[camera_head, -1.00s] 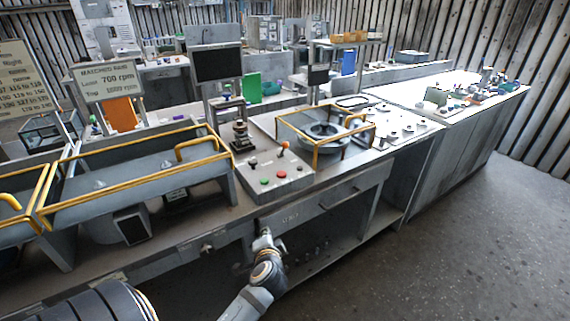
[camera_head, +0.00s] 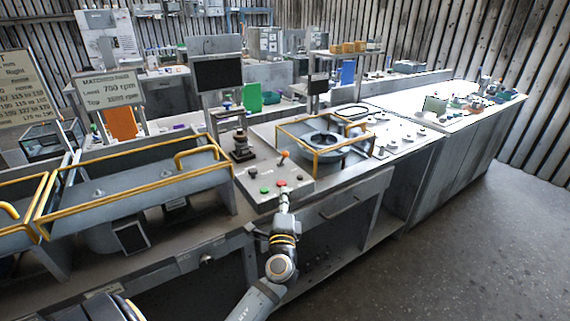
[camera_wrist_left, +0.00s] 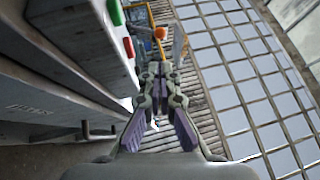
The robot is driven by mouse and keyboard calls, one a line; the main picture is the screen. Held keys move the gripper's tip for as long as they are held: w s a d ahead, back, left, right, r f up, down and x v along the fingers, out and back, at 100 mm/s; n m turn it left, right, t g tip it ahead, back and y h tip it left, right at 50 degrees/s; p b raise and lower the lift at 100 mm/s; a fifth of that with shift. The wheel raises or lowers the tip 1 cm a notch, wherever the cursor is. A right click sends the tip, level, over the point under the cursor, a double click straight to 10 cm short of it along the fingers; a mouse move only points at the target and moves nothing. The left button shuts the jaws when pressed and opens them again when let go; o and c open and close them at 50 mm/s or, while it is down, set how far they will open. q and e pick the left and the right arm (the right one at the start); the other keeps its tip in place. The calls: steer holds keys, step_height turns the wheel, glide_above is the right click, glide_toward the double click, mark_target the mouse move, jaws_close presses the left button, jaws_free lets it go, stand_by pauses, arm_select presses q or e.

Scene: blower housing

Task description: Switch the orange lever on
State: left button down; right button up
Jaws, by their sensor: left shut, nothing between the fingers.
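The orange lever (camera_head: 284,155) stands up from the sloped grey control box on the bench. Its orange knob also shows in the left wrist view (camera_wrist_left: 160,33), just beyond the fingertips. My left gripper (camera_head: 284,196) is at the front edge of the control box, below and in front of the lever and apart from it. In the left wrist view its fingers (camera_wrist_left: 160,70) are together with nothing between them. The lever's lower shaft is hard to make out in the wrist view. My right gripper is not in view.
The control box (camera_head: 262,203) also carries a green button (camera_head: 264,190), a red button (camera_head: 281,183) and a dark knob (camera_head: 252,173). A yellow-railed blower housing (camera_head: 322,142) stands to the right, a yellow-railed trough (camera_head: 130,190) to the left. The floor in front is clear.

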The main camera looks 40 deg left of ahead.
mark_target(285, 156)
arm_select(q)
steer(key=p+x, duration=0.3)
steer(key=x, duration=1.1)
